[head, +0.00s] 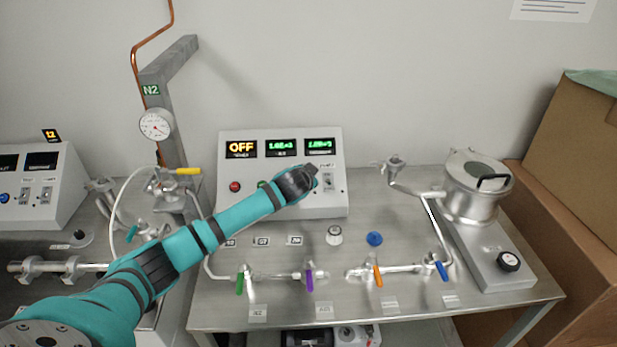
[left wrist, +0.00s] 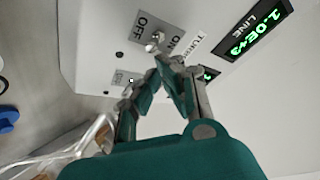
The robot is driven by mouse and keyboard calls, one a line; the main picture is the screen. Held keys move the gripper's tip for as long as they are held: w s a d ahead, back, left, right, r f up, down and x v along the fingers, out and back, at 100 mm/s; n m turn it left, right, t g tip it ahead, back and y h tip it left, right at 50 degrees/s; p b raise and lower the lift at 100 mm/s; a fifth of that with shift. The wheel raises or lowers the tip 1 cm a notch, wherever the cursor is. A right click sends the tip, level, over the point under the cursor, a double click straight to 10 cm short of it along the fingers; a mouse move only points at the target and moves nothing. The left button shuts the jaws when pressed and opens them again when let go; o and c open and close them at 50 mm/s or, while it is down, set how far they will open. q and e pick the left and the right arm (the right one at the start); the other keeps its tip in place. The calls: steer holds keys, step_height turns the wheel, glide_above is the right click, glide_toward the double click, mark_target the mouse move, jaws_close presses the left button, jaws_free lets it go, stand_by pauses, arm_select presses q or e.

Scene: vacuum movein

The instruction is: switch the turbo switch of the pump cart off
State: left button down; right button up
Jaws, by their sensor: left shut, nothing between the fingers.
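The pump cart's control box (head: 235,200) stands at the back of the steel cart top. Its left display (head: 241,149) reads OFF in orange. The turbo switch (left wrist: 156,40) is a small metal toggle on a plate marked OFF and ON, beside a partly hidden label that seems to read TURBO. Which way its lever leans I cannot tell for sure. My left gripper (head: 313,172) is at the box's front, just left of the switch plate (head: 327,181). In the left wrist view the gripper (left wrist: 168,62) is shut and empty, its tips close beside the toggle; contact is unclear. My right gripper is out of view.
Pipes with coloured valve handles (head: 309,280) run along the front of the cart top. A white-topped knob (head: 334,235) and a blue knob (head: 375,239) lie between. A lidded metal chamber (head: 470,205) stands right, by cardboard boxes (head: 570,150). Another instrument box (head: 65,205) is left.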

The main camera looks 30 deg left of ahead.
arm_select(q)
steer(key=shift+r, duration=0.15)
steer(key=shift+s+d+r+p, duration=0.15)
steer(key=shift+s+d+p, duration=0.25)
steer(key=shift+s+p, duration=0.3)
